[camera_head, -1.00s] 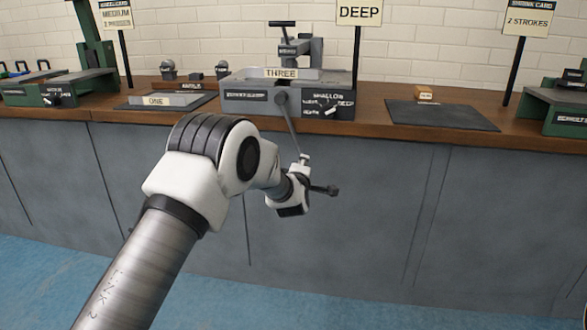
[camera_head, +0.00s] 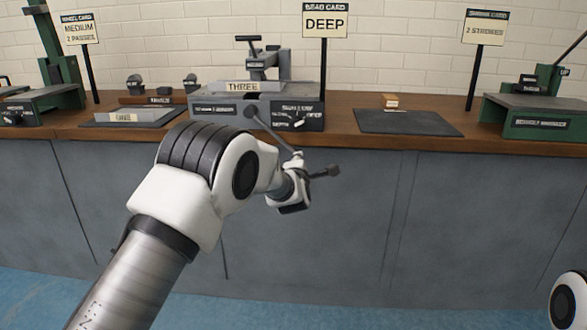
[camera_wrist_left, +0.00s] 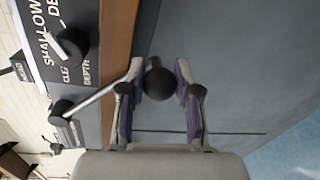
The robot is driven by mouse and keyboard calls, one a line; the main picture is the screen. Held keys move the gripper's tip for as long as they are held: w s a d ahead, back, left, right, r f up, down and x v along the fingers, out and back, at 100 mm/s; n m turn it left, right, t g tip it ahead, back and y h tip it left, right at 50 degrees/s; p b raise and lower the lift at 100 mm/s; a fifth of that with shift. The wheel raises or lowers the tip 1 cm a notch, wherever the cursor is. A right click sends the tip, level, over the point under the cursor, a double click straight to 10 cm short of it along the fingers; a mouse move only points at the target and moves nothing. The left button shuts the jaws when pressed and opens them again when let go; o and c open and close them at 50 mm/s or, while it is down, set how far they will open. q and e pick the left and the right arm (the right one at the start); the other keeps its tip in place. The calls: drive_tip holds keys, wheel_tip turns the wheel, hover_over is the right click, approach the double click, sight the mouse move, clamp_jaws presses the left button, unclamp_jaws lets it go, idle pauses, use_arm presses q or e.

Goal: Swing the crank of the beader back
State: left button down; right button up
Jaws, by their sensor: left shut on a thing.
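The beader (camera_head: 252,105) is a grey machine on the bench with a plate marked THREE. Its crank (camera_head: 275,131) slants down to the right from a dark hub on the front face, past the bench's front edge. My left gripper (camera_head: 297,160) is at the crank's outer end. In the left wrist view the two fingers of the gripper (camera_wrist_left: 160,70) are closed around the crank's dark round knob (camera_wrist_left: 158,84). The crank's rod (camera_wrist_left: 103,96) runs from there to the hub. My right gripper is out of view.
A selector dial (camera_wrist_left: 72,47) marked SHALLOW, DEEP and DEPTH is beside the crank hub. A DEEP card (camera_head: 325,24) stands behind the beader. A dark mat (camera_head: 405,122) lies to the right, with a green machine (camera_head: 530,115) beyond it. The space before the cabinet front is open.

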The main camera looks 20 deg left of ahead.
use_arm(q)
drive_tip(key=shift+w+d+r+n, duration=0.1)
drive_tip(key=shift+d+r+n, duration=0.2)
drive_tip(key=shift+d+r, duration=0.15)
drive_tip(key=shift+r, duration=0.15)
drive_tip(key=c, duration=0.8)
unclamp_jaws()
drive_tip(key=v, duration=1.2)
drive_tip(key=shift+a, duration=0.1)
